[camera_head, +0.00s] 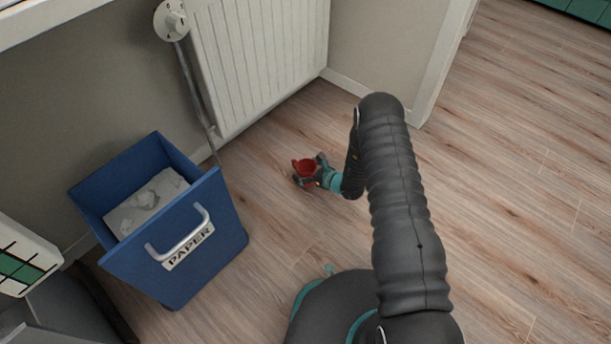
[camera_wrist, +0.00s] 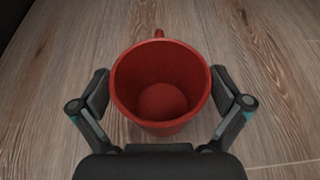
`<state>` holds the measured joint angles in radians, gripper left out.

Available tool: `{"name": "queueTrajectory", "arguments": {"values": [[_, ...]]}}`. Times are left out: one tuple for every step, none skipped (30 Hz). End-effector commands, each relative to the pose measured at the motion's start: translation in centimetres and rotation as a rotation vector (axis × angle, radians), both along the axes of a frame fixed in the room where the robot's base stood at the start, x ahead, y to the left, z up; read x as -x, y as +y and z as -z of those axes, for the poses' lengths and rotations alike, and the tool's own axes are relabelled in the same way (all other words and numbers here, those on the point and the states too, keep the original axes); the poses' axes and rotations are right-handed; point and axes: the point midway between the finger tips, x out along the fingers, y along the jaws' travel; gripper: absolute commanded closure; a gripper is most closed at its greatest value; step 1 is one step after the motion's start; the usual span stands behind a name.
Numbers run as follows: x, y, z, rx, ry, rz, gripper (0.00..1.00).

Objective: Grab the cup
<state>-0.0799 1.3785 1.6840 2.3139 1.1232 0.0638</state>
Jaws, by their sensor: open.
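A red cup (camera_head: 304,167) stands on the wooden floor near the radiator. In the wrist view the cup (camera_wrist: 161,118) is seen from above, its mouth towards the camera and its handle at the far side. Its inside looks empty. My gripper (camera_head: 308,171) is down at the cup. In the wrist view my gripper (camera_wrist: 160,92) is open, with one finger on each side of the cup. A small gap shows between the cup wall and each finger. The lower part of the cup is partly hidden by its own rim.
A blue paper bin (camera_head: 225,228) with crumpled paper stands left of the cup. A white radiator (camera_head: 262,60) hangs on the wall behind it, with a pipe and valve at its left. The wooden floor (camera_head: 510,170) to the right is clear.

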Motion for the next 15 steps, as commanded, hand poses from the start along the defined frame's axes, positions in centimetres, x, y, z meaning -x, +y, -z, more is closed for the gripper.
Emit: {"name": "queueTrajectory", "arguments": {"values": [[0.00, -0.01, -0.03, 0.000, 0.000, 0.000, 0.00], [0.00, -0.01, -0.03, 0.000, 0.000, 0.000, 0.05], [0.00, -0.01, -0.03, 0.000, 0.000, 0.000, 0.15], [0.01, -0.02, -0.03, 0.000, 0.000, 0.000, 0.22], [0.01, -0.02, -0.03, 0.000, 0.000, 0.000, 0.30], [0.00, -0.02, -0.04, 0.001, -0.001, 0.000, 0.40], [0.01, -0.02, -0.03, 0.001, -0.001, 0.000, 0.47], [0.01, -0.02, -0.03, 0.001, -0.001, 0.000, 0.55], [0.01, -0.02, -0.03, 0.001, -0.001, 0.000, 0.65], [0.01, -0.02, -0.03, 0.001, -0.001, 0.000, 0.65], [-0.01, -0.01, -0.08, 0.000, -0.001, 0.000, 0.65], [-0.01, -0.01, -0.08, 0.000, -0.001, 0.000, 0.65], [-0.01, -0.01, -0.08, 0.000, -0.001, 0.000, 0.65], [-0.01, -0.01, -0.08, 0.000, -0.001, 0.000, 0.65], [-0.01, -0.01, -0.08, 0.000, -0.001, 0.000, 0.65]]}}
